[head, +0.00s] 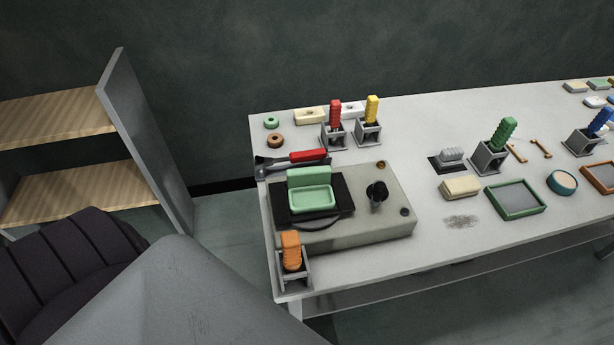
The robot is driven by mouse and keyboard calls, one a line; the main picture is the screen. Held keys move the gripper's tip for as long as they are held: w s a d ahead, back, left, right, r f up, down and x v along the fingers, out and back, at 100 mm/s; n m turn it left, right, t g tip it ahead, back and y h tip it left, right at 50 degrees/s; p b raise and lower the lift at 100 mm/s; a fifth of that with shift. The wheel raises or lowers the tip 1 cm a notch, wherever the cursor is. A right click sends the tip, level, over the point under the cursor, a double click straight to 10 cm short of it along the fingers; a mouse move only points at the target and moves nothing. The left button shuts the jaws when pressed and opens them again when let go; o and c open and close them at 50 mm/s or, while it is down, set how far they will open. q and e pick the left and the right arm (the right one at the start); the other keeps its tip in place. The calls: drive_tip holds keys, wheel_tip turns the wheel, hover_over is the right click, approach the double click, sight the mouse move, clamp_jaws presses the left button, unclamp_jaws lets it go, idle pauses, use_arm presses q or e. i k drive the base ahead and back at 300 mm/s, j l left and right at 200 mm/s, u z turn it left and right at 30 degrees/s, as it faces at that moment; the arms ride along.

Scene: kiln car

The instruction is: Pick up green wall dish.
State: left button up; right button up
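The green wall dish (311,200) is pale green, with a shallow tray at the front and a raised back plate behind it. It sits upright on a black pad (341,201) on top of a low beige block (345,228) at the left end of the table. No gripper shows in the head view, so I cannot see either one's fingers.
A knobbed black post (376,194) stands right of the dish on the same block. A red-handled tool (305,156) lies behind it. An orange-handled item (291,251) stands in a holder in front. Shelves (70,115) stand left of the table (440,240).

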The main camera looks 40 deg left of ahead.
sight(310, 190)
drive_tip(key=k+l+u, duration=0.1)
drive_tip(key=u, duration=1)
